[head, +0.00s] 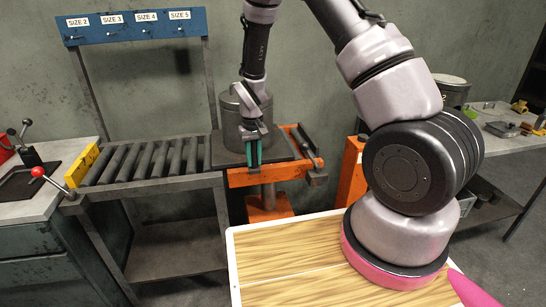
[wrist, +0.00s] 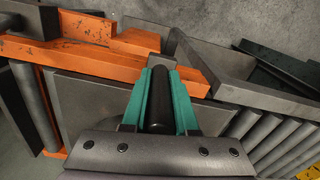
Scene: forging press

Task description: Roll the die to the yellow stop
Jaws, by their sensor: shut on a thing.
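A dark grey flat slab (head: 275,151), perhaps the die or the plate under it, lies level on the orange lift cart (head: 262,176) at the right end of the rollers (head: 150,158). The slab also shows in the wrist view (wrist: 90,100). My gripper (head: 254,152) points down at the slab with its teal fingers. In the wrist view, the fingers (wrist: 160,105) are shut on a black round post, probably the die's handle. The post's foot is hidden. The yellow stop (head: 82,166) stands at the rollers' far left end.
A grey cylinder (head: 232,112) stands behind my gripper. A blue size board (head: 135,27) is above the rollers. A bench with a red-knobbed lever (head: 38,172) is at the left. A wooden-topped table (head: 285,262) is in front. The rollers look clear.

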